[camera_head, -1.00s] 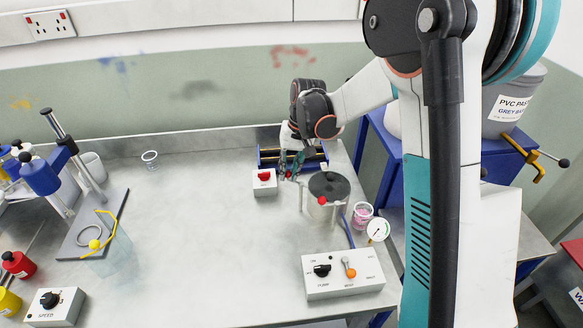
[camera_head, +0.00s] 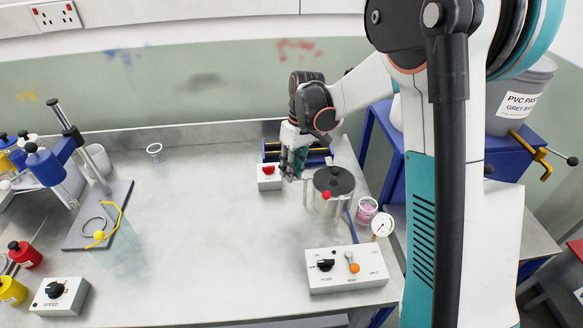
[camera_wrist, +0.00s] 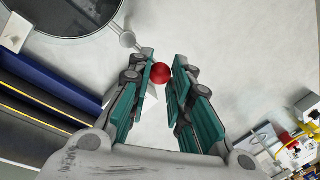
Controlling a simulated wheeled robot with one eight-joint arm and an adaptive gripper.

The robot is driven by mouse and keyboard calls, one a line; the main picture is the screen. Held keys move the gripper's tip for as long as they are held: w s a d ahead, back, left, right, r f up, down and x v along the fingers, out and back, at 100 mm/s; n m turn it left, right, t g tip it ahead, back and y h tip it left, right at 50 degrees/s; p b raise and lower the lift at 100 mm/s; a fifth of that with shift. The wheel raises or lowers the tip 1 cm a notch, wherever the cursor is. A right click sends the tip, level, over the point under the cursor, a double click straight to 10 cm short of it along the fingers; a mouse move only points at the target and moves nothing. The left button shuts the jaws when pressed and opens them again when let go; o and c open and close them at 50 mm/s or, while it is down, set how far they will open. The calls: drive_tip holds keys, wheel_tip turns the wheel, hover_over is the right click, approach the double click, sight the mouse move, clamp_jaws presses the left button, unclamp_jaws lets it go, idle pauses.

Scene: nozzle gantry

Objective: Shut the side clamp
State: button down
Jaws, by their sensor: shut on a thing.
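The side clamp shows in the wrist view as a red ball knob (camera_wrist: 160,73) on a thin rod that runs to a small metal post at the pot's rim. My gripper (camera_wrist: 161,76) is closed on the red knob, one teal-padded finger on each side. The round pot with a dark lid (camera_wrist: 60,12) is at the top left of the wrist view. In the head view my gripper (camera_head: 291,172) points down just left of the pot (camera_head: 334,183). There the held knob is hidden by the fingers. Another red knob (camera_head: 326,195) shows on the pot's front.
A white box with a red button (camera_head: 268,177) stands left of my gripper, and a blue rack with rods (camera_head: 270,152) behind it. A pink cup (camera_head: 367,210), a gauge (camera_head: 382,224) and a control box (camera_head: 346,270) are nearby. The bench's middle is clear.

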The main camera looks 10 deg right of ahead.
idle(0.4)
drive_tip(key=c, duration=1.4)
unclamp_jaws()
drive_tip(key=shift+c, duration=0.2)
drive_tip(key=shift+r, duration=0.1)
wheel_tip(320, 180, up, 12)
drive_tip(key=w+d, duration=0.1)
drive_tip(key=d, duration=0.1)
drive_tip(key=shift+f, duration=0.2)
drive_tip(key=s+d+r+m+t+h+b, duration=0.1)
drive_tip(key=s+r+m+t, duration=0.3)
drive_tip(key=s, duration=1)
drive_tip(key=s+d+f+m+t+h+b, duration=0.1)
drive_tip(key=s+f+t, duration=0.2)
drive_tip(key=s, duration=0.8)
drive_tip(key=shift+s+d+f+t, duration=0.15)
drive_tip(key=shift+s+t, duration=0.15)
drive_tip(key=shift+t, duration=0.3)
